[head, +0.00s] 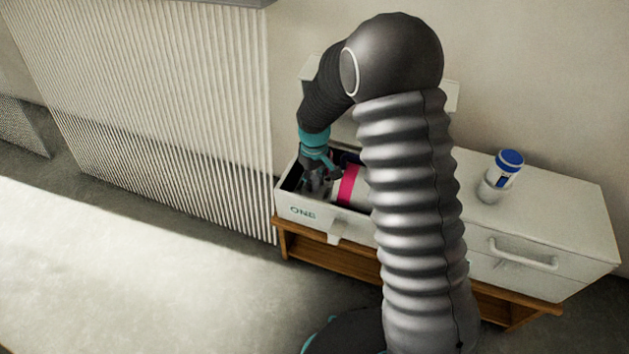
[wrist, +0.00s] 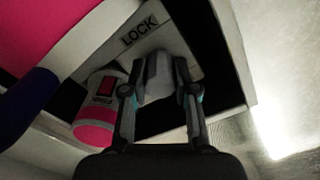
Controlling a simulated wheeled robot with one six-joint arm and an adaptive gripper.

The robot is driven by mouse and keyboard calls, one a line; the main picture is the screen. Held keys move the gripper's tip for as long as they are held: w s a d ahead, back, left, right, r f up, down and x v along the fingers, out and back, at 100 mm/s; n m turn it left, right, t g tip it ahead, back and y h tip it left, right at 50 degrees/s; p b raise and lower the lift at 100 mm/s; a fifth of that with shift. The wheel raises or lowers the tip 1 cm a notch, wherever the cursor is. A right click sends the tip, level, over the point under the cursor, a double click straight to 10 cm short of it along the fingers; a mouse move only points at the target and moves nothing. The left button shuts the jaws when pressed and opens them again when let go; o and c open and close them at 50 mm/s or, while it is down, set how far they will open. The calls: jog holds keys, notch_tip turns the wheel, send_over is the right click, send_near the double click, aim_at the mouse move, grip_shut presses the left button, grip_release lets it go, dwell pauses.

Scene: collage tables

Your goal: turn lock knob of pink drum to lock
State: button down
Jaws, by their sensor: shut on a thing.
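The pink drum (head: 350,184), white with a pink band, lies in the open white box marked ONE (head: 299,212), partly hidden by my arm. In the wrist view a large pink and white curved surface (wrist: 50,35) fills the upper left. A LOCK label (wrist: 139,30) is on a pale plate. The pale grey lock knob (wrist: 157,76) lies between the two fingers of my gripper (wrist: 160,88), just below that label. My gripper is shut on the knob. In the head view my gripper (head: 316,184) is down inside the box's left end.
A small white and pink cylinder (wrist: 97,118) with a red window is close to the left finger. A dark blue bar (wrist: 27,103) is further left. A white box with a handle (head: 523,254) stands at right, with a blue-lidded jar (head: 502,176) on top. A ribbed panel (head: 190,110) is left.

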aim_at(314, 178)
jog(key=m, duration=0.4)
jog(key=shift+m, duration=0.3)
jog(key=shift+m+b, duration=0.45)
jog(key=shift+m, duration=2.15)
jog(key=c, duration=0.9)
grip_release()
jog(key=shift+r, duration=0.1)
notch_tip(314, 178, up, 12)
jog(key=shift+f, duration=0.1)
